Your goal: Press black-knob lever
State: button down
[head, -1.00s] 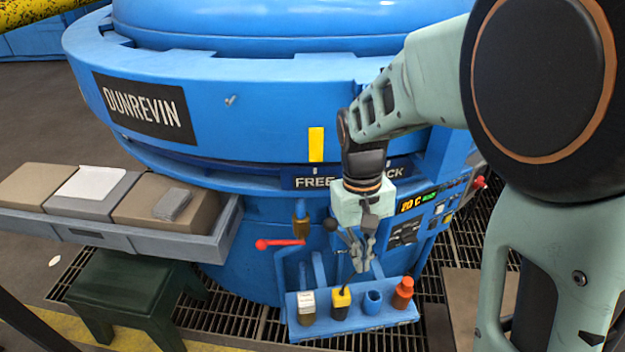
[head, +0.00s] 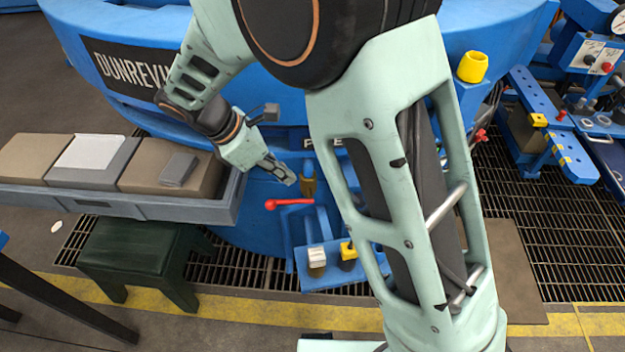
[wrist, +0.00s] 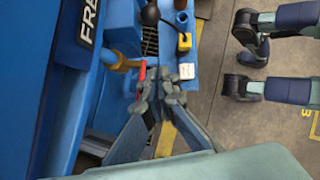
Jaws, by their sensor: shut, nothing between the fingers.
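The black-knob lever (wrist: 150,14) shows at the top of the wrist view as a round dark knob on a stem, beyond my fingertips and apart from them. In the head view my arm hides it. My gripper (head: 289,180) is shut and empty in front of the blue furnace, to the left of the brass-coloured fitting and above the red lever. In the wrist view its fingertips (wrist: 168,88) are close together beside the red handle; I cannot tell whether they touch it.
The red lever (head: 290,203) and brass-coloured fitting (head: 308,185) are close to my gripper. A blue holder (head: 330,276) with yellow-topped (head: 348,252) and white-labelled (head: 316,260) items stands below. A grey tray (head: 120,206) with blocks and a dark green stool (head: 140,250) are at left.

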dwell(0.3)
jog(key=w+d+f+b, duration=0.2)
jog(key=w+d+f, duration=0.1)
jog(key=d+f, duration=0.4)
jog(key=shift+w+d+f, duration=0.25)
jog(key=shift+d, duration=0.35)
jog(key=shift+d+r, duration=0.1)
